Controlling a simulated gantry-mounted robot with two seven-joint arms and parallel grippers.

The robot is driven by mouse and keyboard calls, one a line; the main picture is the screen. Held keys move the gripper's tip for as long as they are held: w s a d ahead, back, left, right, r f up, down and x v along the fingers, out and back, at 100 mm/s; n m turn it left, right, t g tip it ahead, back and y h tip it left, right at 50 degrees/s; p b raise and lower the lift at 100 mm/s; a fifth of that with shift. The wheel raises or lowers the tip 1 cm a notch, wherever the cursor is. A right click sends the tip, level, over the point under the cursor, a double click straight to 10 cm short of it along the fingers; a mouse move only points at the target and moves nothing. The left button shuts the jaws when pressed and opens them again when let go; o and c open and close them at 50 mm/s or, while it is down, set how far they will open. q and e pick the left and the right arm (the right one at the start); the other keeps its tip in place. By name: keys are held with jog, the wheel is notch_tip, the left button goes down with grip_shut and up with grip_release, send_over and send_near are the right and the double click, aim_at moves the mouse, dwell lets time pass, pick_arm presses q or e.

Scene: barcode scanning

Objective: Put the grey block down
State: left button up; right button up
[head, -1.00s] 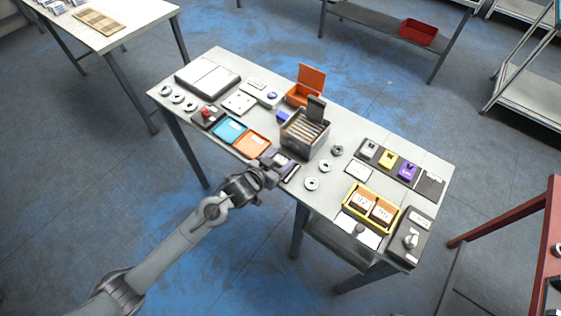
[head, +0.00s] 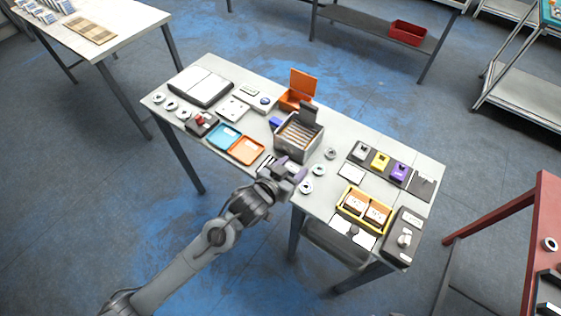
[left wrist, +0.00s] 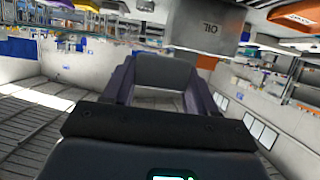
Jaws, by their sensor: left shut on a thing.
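My left gripper (head: 290,172) is over the front edge of the table (head: 225,175), just in front of the grey metal box. It is shut, and in the left wrist view a dark grey block (left wrist: 165,72) sits between its two fingers. In the head view the fingers and wrist largely hide this block. I cannot tell whether its underside touches anything. My right gripper is not in view.
The open metal box (head: 291,151) with upright dividers stands close behind the gripper. An orange tray (head: 246,150) lies to the left, and white rings (head: 306,187) to the right. A dark strip (head: 371,165) holds coloured pieces. A yellow-rimmed tray (head: 344,204) stands at the right.

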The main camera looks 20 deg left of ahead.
pick_arm(q)
jog(key=s+f+n+y, duration=0.1)
jog(key=s, duration=0.5)
jog(key=s+a+r+n+y, duration=0.25)
jog(key=a+r, duration=0.25)
jog(key=a, duration=0.5)
notch_tip(320, 180, up, 20)
jog(key=s+p, duration=0.1)
jog(key=p, duration=2.9)
jog(key=shift+s+t+p, duration=0.25)
jog(key=shift+t+p, duration=0.05)
jog(key=shift+p, duration=0.05)
